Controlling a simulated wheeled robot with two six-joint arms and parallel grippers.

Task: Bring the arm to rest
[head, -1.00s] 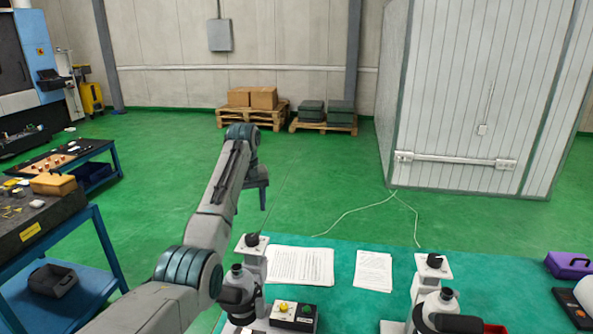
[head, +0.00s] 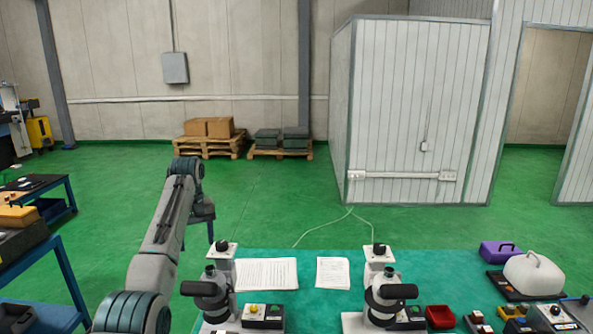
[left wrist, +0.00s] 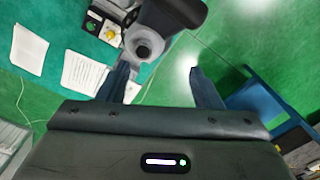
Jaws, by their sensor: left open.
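My left arm (head: 163,235) reaches forward from the lower left in the head view, bent at a raised elbow joint, with the wrist pointing down. My left gripper (head: 199,224) hangs over the green floor, just beyond the left end of the teal table (head: 310,278). In the left wrist view its two dark fingers (left wrist: 158,72) are well apart, with nothing between them that they hold. Part of a microscope (left wrist: 145,42) shows behind and below the fingers. My right gripper is not in view.
The left microscope (head: 215,285) stands close to my left arm; the right microscope (head: 380,290) stands further right. Paper sheets (head: 266,274), a purple case (head: 498,251) and a white covered item (head: 533,274) lie on the table. A blue workbench (head: 50,270) is at left.

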